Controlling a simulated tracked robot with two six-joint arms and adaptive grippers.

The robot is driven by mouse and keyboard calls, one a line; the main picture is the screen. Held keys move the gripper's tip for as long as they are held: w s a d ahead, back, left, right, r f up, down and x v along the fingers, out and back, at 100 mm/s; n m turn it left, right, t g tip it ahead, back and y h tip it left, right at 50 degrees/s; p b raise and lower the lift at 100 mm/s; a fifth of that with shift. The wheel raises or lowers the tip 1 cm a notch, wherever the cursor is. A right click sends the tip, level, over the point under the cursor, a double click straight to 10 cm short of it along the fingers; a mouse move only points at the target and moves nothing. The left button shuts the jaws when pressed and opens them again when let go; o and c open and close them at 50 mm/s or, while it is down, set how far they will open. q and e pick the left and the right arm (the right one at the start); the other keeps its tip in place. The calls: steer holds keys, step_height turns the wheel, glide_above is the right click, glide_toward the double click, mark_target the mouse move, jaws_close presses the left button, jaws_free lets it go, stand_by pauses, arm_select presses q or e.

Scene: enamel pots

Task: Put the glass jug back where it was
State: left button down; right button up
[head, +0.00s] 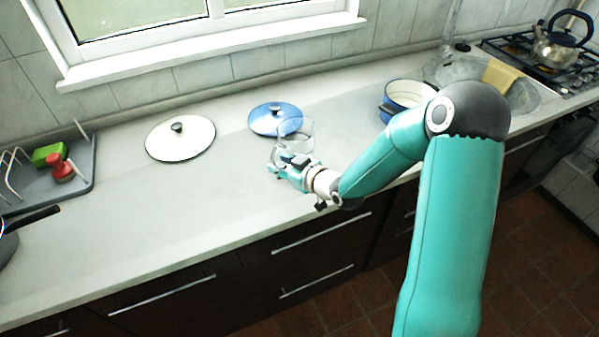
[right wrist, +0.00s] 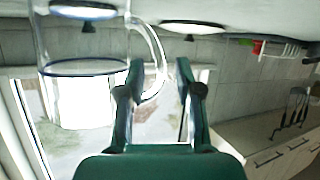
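The clear glass jug (head: 296,138) stands on the counter, just in front of the blue lid in the head view. In the right wrist view, which is upside down, the jug (right wrist: 82,68) is at the upper left with its curved handle (right wrist: 160,60) reaching toward my fingers. My right gripper (head: 284,163) is at the near side of the jug. In the wrist view its two fingers (right wrist: 160,80) are apart, with the handle between them and a gap beside it. My left gripper is out of view.
A blue lid (head: 268,118) and a white lid (head: 180,138) lie behind and left. A blue pot (head: 408,96) stands to the right, near the sink. A dish rack (head: 80,165) and a pan (head: 8,240) are at far left.

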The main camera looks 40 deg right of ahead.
steer(key=b+v, duration=0.1)
steer(key=v, duration=0.8)
